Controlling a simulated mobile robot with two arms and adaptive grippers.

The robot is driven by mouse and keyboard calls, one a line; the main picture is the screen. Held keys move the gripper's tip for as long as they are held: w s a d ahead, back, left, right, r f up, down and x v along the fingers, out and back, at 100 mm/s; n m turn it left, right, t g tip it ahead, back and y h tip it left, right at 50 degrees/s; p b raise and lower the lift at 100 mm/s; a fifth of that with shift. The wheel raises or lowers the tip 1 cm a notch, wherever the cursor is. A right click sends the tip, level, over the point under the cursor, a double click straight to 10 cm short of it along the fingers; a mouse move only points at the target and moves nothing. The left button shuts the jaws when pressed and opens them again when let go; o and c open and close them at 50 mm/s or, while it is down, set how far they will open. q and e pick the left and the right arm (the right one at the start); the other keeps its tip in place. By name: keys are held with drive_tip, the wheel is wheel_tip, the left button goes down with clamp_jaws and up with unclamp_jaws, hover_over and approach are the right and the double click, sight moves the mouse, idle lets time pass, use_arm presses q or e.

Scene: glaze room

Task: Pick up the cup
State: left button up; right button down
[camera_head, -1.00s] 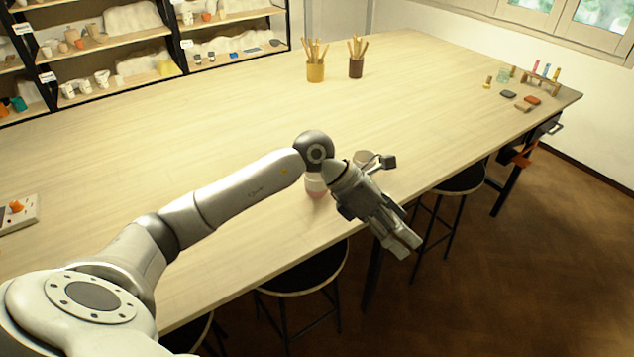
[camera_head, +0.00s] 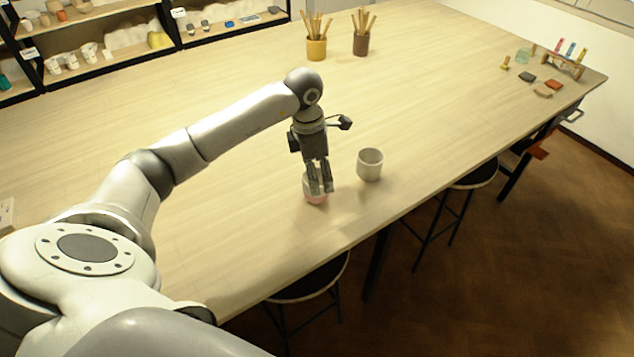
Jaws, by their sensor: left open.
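A pale grey cup (camera_head: 370,165) stands upright on the wooden table (camera_head: 220,215), near its front edge. A second, pinkish vessel (camera_head: 316,200) stands to its left, partly hidden behind my left gripper. My left gripper (camera_head: 319,192) points down with its fingers open, in front of or over the pinkish vessel. I cannot tell whether the fingers touch it. The pale grey cup is to the right of the fingers, apart from them. My right gripper does not show.
A yellow pot (camera_head: 316,48) and a brown pot (camera_head: 361,43) with wooden tools stand at the back. A small rack (camera_head: 563,66) and coloured blocks lie at the far right. Stools (camera_head: 312,279) stand along the front edge. The table's middle is clear.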

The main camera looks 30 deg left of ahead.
use_arm(q)
drive_tip(key=shift+f, duration=0.45)
drive_tip(key=shift+w+a+f, duration=0.15)
drive_tip(key=shift+f, duration=0.15)
wheel_tip(320, 180, down, 4)
drive_tip(key=p, duration=0.3)
drive_tip(key=shift+w, duration=0.1)
drive_tip(key=shift+f, duration=0.5)
drive_tip(key=shift+w, duration=0.1)
drive_tip(key=shift+c, duration=2.5)
drive_tip(key=c, duration=0.5)
drive_tip(key=shift+c, duration=0.8)
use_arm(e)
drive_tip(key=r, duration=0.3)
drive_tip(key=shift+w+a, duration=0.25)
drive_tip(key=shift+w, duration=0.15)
